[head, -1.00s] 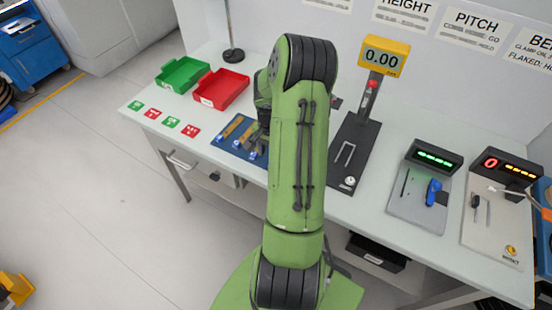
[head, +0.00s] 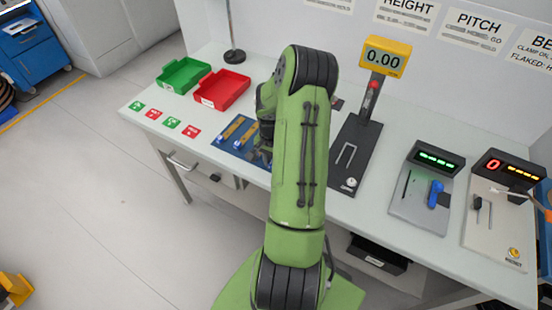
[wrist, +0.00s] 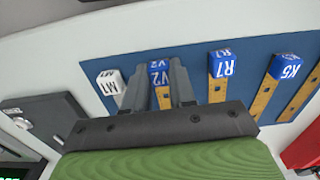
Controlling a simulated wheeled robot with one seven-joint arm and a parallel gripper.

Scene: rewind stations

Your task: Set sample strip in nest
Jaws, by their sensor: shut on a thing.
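My gripper (wrist: 162,88) is shut on the strip V2 (wrist: 159,72), which has a blue tag and a golden body, in the wrist view. One dark finger lies on each side of it. I cannot tell whether it is clear of the blue mat (wrist: 205,58). In the head view the gripper is mostly hidden behind my green arm, at the right end of the blue mat (head: 222,148). I cannot tell which fixture is the nest; the height gauge base (head: 352,165) has a pale U-shaped part.
Strips R7 (wrist: 220,68) and K5 (wrist: 285,70) lie right of V2; a white tag M1 (wrist: 110,82) is on its left. Green (head: 183,74) and red (head: 222,88) trays stand at the back left. Two more stations (head: 425,190) (head: 497,210) stand to the right.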

